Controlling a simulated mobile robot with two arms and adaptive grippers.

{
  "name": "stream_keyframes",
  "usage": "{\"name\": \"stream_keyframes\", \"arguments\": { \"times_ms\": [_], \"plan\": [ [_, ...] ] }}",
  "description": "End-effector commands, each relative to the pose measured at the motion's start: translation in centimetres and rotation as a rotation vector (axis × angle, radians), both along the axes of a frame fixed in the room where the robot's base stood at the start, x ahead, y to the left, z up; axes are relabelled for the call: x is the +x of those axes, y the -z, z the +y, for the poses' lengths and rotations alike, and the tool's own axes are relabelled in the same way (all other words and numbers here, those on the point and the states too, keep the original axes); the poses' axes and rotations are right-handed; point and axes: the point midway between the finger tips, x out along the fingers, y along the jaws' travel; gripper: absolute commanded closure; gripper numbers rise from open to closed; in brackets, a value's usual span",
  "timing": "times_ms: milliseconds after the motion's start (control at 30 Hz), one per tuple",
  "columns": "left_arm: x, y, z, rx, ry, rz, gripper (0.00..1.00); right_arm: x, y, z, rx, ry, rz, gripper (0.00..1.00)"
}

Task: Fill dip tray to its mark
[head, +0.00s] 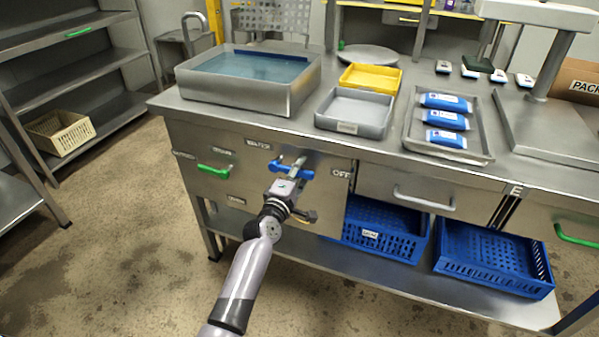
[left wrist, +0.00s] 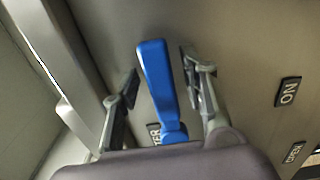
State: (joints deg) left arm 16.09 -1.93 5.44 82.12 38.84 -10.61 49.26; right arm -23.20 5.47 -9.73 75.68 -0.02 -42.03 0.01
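The dip tray (head: 290,92) seems to be the large steel basin at the back left of the bench; bluish water (head: 245,67) lies in it. A dark blue strip shows along its far inner wall; I cannot tell whether it is the mark. A blue valve lever (head: 306,174) sits on the bench's front panel beside a WATER label (head: 258,144). My left gripper (head: 290,170) is at the lever. In the left wrist view, the lever (left wrist: 157,80) stands between the open fingers (left wrist: 163,82), with gaps on both sides. My right gripper is not in view.
A green handle (head: 213,170) is left of the lever, and an OFF label (head: 341,174) is right. A grey tray (head: 352,124), yellow tray (head: 370,87) and metal tray (head: 478,155) with blue packs stand on the bench. Blue crates (head: 490,262) sit below.

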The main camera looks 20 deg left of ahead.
Motion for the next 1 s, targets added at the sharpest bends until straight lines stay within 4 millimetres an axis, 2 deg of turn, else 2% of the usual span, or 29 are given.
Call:
{"name": "stream_keyframes", "arguments": {
  "times_ms": [267, 367, 700, 833, 1000],
  "plan": [
    [-0.7, 0.2, 0.0, 0.001, 0.001, 0.002, 0.60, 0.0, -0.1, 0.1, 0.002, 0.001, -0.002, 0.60],
    [-2.0, 0.2, 0.0, 0.001, 0.000, 0.001, 0.60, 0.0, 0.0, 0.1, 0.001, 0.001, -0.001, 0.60],
    [-9.0, 0.2, 0.3, 0.001, -0.001, 0.003, 0.60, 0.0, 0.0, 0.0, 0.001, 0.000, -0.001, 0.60],
    [-10.8, 0.1, 0.4, 0.000, 0.000, 0.002, 0.60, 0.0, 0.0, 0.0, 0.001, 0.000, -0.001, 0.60],
    [-11.9, 0.1, 0.4, 0.000, 0.000, 0.001, 0.60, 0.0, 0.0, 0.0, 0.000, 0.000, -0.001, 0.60]
  ]
}}
